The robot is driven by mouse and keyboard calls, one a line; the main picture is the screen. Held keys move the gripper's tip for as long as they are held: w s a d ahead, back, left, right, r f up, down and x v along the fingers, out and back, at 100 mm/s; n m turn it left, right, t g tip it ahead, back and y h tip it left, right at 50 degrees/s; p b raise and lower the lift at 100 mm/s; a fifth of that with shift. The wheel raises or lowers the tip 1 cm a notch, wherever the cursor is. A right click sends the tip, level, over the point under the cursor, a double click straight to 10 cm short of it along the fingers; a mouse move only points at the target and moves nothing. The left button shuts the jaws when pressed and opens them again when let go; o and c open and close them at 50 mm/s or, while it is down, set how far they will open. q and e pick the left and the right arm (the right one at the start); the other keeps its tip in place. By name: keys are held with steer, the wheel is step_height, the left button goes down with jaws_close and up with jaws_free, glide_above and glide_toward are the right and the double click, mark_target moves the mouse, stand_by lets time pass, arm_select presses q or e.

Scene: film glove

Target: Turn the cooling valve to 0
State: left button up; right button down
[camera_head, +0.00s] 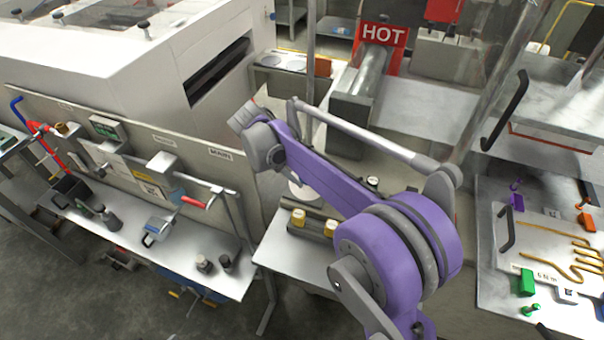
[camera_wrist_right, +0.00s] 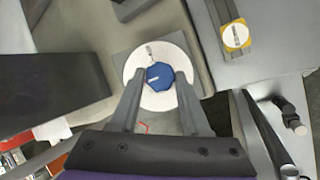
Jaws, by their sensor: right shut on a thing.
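The cooling valve shows in the right wrist view as a blue many-sided knob (camera_wrist_right: 160,76) on a round white dial (camera_wrist_right: 133,68). A small light mark is on the knob, and a small grey mark is on the dial beyond it; I cannot read any number. My right gripper (camera_wrist_right: 158,82) is shut on the knob, one finger on either side. In the head view my purple right arm reaches in from the bottom, and its gripper is hidden. My left gripper is not in view.

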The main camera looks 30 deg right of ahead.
steer(key=shift+c, duration=1.9)
jaws_free()
steer(key=v, duration=1)
steer(key=shift+a+r+p, duration=0.2)
steer(key=shift+r+p, duration=0.1)
steer(key=shift+r, duration=0.05)
steer(key=shift+w, duration=0.1)
steer(key=s+a+f+t+y, duration=0.1)
steer(key=s+f+t+y, duration=0.1)
steer(key=s+f, duration=0.2)
steer(key=s+a+f+m+t+y, duration=0.1)
steer(key=s+f, duration=0.3)
steer(key=s, duration=0.7)
steer(key=s+a+f+t+y+p, duration=0.1)
steer(key=s+f+t, duration=0.3)
steer(key=s, duration=0.4)
steer(key=shift+s+a+f+m+y, duration=0.1)
steer(key=shift+a+m+y, duration=0.15)
steer(key=shift+y, duration=0.2)
steer(key=shift+a+f+m+y, duration=0.15)
steer(key=shift+a+y, duration=0.25)
steer(key=shift+y, duration=0.05)
